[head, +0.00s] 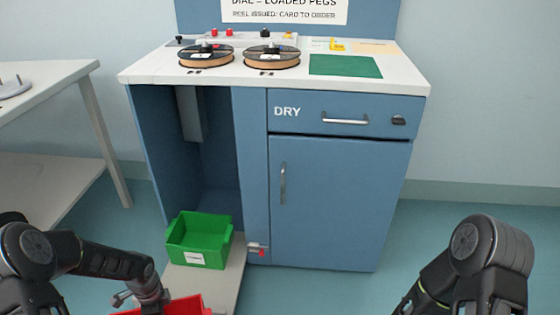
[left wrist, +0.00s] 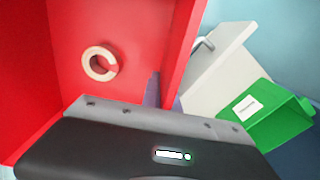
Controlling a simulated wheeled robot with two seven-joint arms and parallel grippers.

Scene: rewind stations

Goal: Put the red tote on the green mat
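The red tote (head: 180,307) shows at the bottom edge of the head view, mostly cut off. In the left wrist view its red inside (left wrist: 120,40) fills the left half, with a tan C-shaped piece (left wrist: 99,63) in it. The green mat (head: 345,66) lies bare on the right of the blue cabinet's white top. My right gripper is out of view.
A green tote (head: 200,240) sits on a pale low board (head: 212,283) by the cabinet's open bay. Two reels (head: 272,57) stand on the white top (head: 250,76), left of the mat. A white table (head: 40,85) is at the left.

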